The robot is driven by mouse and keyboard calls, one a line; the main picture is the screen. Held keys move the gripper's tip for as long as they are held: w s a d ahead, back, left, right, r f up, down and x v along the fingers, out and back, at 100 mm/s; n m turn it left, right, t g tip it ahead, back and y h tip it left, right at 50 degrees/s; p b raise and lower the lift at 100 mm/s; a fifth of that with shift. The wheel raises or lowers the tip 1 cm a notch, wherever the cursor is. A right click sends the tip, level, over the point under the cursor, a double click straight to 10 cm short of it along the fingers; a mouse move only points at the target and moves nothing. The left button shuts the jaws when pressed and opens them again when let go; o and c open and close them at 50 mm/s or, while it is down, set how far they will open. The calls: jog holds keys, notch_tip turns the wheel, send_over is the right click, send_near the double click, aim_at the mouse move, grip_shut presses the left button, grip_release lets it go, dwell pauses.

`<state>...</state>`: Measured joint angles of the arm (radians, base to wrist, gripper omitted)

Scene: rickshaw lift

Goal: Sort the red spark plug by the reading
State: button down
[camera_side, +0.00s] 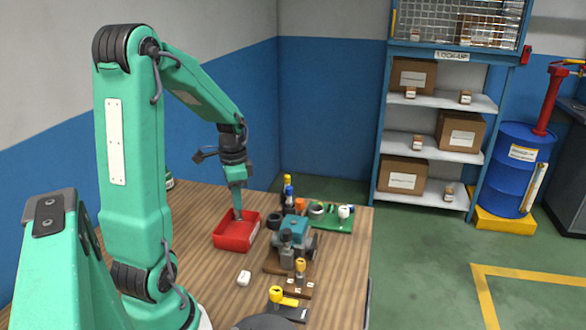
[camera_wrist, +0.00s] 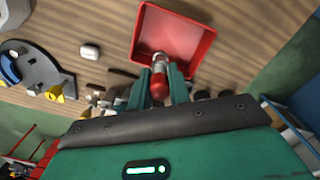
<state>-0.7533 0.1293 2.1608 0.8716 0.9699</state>
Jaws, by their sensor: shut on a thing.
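The red spark plug (camera_wrist: 158,88) sits between the two green fingers of my gripper (camera_wrist: 160,88) in the wrist view, its metal end pointing toward the red tray (camera_wrist: 205,38). My gripper is shut on it. In the side view my gripper (camera_side: 238,208) points down over the red tray (camera_side: 226,243) on the table. The fingertips are at or just above the tray's opening; I cannot tell whether the plug touches its floor. The plug itself is hard to make out in the side view. No legible reading shows.
A small engine (camera_side: 293,240) stands right of the tray, with a green mat (camera_side: 342,226) of parts behind it. A small white block (camera_side: 244,278) lies in front of the tray. A grey plate with yellow clips (camera_wrist: 38,68) lies left in the wrist view. Shelves (camera_side: 432,150) stand behind.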

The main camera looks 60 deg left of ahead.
aim_at(238, 212)
jog(key=shift+f, duration=2.35)
jog(key=c, duration=1.2)
grip_release()
jog(key=shift+c, duration=0.2)
jog(key=shift+r, duration=3.95)
